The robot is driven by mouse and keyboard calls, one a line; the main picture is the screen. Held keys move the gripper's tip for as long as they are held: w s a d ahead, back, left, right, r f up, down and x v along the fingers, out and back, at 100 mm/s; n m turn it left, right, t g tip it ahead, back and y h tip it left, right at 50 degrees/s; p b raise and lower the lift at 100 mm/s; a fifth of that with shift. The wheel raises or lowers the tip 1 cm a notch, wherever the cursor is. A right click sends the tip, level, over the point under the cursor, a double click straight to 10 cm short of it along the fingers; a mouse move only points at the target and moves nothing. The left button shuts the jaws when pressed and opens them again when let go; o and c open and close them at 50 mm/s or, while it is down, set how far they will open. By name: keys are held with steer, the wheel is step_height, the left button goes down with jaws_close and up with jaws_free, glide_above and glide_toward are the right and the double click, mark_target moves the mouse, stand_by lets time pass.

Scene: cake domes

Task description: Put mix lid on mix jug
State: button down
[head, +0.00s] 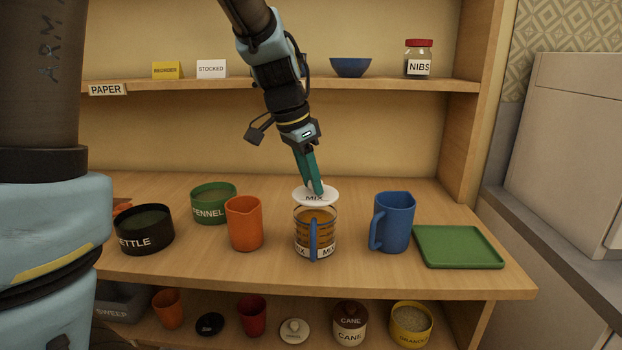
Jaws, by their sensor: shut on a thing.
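The mix lid (305,198) is a white disc marked MIX. It is roughly level above the mouth of the mix jug. The mix jug (302,243) is clear, holds something orange-brown, carries MIX labels and has a blue handle facing the front. It stands upright on the counter. My gripper (315,188) points down from above with its teal fingers shut on the lid, hiding part of its top. I cannot tell whether the lid touches the jug rim.
An orange jug (244,223) stands left and a blue jug (394,222) right of the mix jug. A green tray (460,247) lies farther right. A black KETTLE tub (145,231) and a green FENNEL tub (212,203) stand left. A shelf (270,87) runs behind my arm.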

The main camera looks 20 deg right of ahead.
mark_target(303, 196)
steer(key=shift+f+b, duration=0.8)
steer(key=shift+f, duration=0.1)
steer(key=shift+c, duration=2.2)
jaws_free()
steer(key=shift+c, duration=0.8)
steer(key=shift+r, duration=0.1)
steer(key=shift+p+v, duration=1.75)
steer(key=shift+v, duration=1.25)
